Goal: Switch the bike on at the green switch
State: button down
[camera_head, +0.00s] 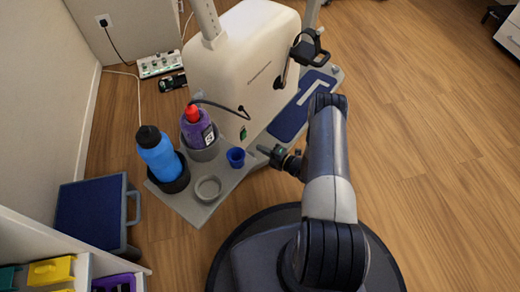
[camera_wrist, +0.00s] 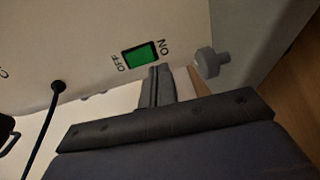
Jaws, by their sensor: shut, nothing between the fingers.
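The exercise bike (camera_head: 240,70) has a large white body standing on a grey base. Its green switch (camera_head: 243,133) is low on the end face of the body. In the wrist view the green switch (camera_wrist: 141,55) sits in a black frame between the printed words OFF and ON. My gripper (camera_head: 263,150) is shut and empty, to the right of and below the switch in the head view. In the wrist view the closed fingertips (camera_wrist: 156,70) appear just below the ON end of the switch. I cannot tell whether they touch the panel.
A black cable (camera_wrist: 58,88) plugs into the panel beside the switch. A grey knob (camera_wrist: 211,62) is on the other side. The wooden floor at right is clear.

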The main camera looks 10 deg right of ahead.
jog(key=f+p+v, duration=0.1)
jog(key=p+v, duration=0.1)
jog(key=v, duration=0.6)
jog(key=shift+f, duration=0.45)
